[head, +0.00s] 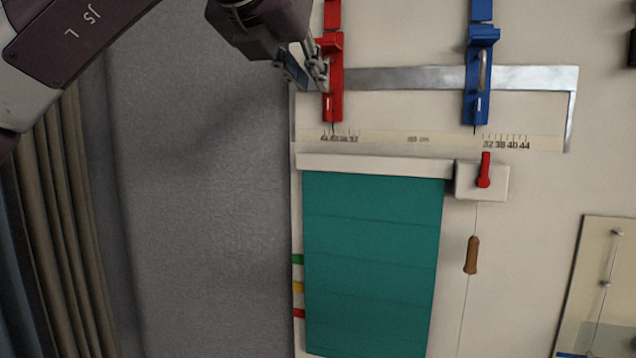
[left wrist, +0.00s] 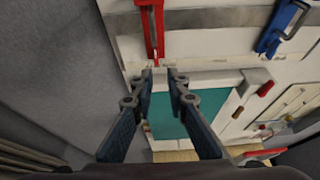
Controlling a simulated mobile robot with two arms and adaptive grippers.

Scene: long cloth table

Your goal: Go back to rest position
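My left gripper (head: 312,86) hangs at the top of the head view, just left of a red slider (head: 334,98) on a metal rail. In the left wrist view its two fingertips (left wrist: 161,76) are apart with nothing between them. The red slider (left wrist: 151,28) shows beyond the tips there; whether a finger touches it, I cannot tell. A blue slider (head: 477,90) with a metal handle sits further right on the rail. My right gripper is in neither view.
The rail (head: 400,77) crosses a pale board above a number scale (head: 415,140). Below hangs a green blind (head: 372,260), with a red lever (head: 484,172) and a wooden cord pull (head: 471,255) to its right. Another panel (head: 605,270) stands at right. Grey surface and curtains (head: 65,220) lie left.

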